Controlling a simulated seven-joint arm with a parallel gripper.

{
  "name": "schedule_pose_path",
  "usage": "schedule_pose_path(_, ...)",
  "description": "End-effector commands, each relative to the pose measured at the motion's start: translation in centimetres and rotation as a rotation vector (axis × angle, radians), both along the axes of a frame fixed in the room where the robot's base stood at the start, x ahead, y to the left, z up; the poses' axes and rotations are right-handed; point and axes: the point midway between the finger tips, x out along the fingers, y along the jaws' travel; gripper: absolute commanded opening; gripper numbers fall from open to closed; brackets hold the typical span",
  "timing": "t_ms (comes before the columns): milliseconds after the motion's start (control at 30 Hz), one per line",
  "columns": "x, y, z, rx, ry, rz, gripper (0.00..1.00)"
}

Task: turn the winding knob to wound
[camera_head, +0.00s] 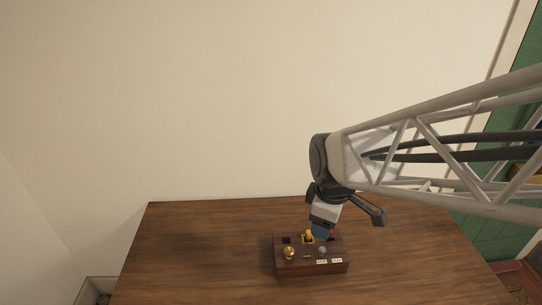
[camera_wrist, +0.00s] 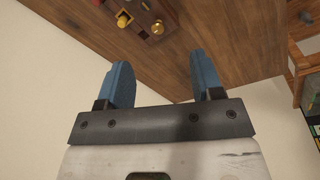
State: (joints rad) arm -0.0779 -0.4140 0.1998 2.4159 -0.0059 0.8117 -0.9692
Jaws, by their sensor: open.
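A dark reddish-brown wooden box (camera_head: 290,268) sits on the table, and part of it shows in the wrist view (camera_wrist: 141,8). I cannot tell for certain which is the winding knob. My gripper (camera_head: 322,232) appears over the box's back part in the head view. In the wrist view, its blue fingers (camera_wrist: 160,65) are apart with nothing between them.
The brown wooden table (camera_head: 190,250) is bare to the left and right of the box. A plain wall (camera_head: 180,100) stands behind it. A yellow part (camera_head: 309,238) shows at the box's back, partly hidden by my gripper. A wooden furniture piece (camera_wrist: 305,65) is at the right.

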Motion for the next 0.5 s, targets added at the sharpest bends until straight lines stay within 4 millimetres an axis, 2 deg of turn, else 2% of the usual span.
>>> schedule_pose_path(500, 6.0, 3.6, -8.0, -0.071, 0.075, 0.811, 0.6)
